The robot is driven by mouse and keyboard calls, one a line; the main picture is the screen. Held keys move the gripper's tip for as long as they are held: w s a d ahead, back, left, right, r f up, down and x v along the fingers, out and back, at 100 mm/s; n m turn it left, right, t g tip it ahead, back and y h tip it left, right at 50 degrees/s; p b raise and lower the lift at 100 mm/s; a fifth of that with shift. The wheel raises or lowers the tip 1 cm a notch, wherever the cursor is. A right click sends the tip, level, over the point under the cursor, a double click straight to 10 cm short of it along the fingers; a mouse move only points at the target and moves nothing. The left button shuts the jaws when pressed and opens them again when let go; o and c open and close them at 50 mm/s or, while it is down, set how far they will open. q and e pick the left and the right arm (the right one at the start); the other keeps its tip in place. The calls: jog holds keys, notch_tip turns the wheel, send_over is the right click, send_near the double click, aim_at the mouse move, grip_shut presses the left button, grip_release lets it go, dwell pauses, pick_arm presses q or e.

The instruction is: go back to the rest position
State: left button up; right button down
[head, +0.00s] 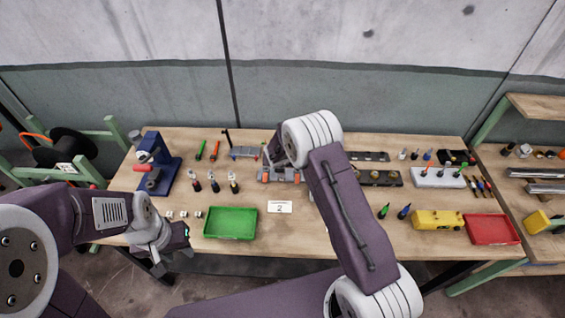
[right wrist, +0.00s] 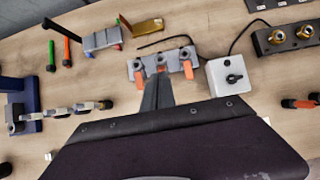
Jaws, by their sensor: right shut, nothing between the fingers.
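My left gripper (head: 172,262) hangs at the front left edge of the workbench (head: 300,240), below the small white blocks. Its fingers are small and partly turned away, so its opening is unclear. My right gripper (right wrist: 158,92) is shut and empty in the right wrist view. Its fingertips point at the grey fixture with orange clamps (right wrist: 160,66); I cannot tell whether they touch it. In the head view the right arm reaches over the middle of the bench and hides most of that gripper.
A green tray (head: 231,222) and a number card (head: 280,207) lie near the front. A blue press (head: 158,165) stands at the left. A yellow block (head: 437,219) and a red tray (head: 492,229) are at the right. A white switch box (right wrist: 231,76) sits beside the fixture.

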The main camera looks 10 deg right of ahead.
jog(key=shift+w+a+f, duration=0.15)
notch_tip(320, 180, up, 4)
jog(key=w+d+m+t+b, duration=0.1)
jog(key=w+d+b, duration=0.1)
jog(key=b, duration=0.4)
jog(key=s+d+r+m+b, duration=0.1)
jog(key=s+d+m+b, duration=0.35)
jog(key=s+m, duration=0.35)
jog(key=s+a+f+m+g+y+b, duration=0.1)
jog(key=s+a+f+m+g, duration=0.1)
jog(key=s+m, duration=1)
jog(key=s+a+f+m+g+y+b, duration=0.1)
jog(key=s+f+m+g, duration=0.3)
jog(key=s+m, duration=0.8)
jog(key=shift+s+a+f+g+b, duration=0.3)
jog(key=shift+s+a+f+b, duration=0.25)
jog(key=shift+s, duration=0.25)
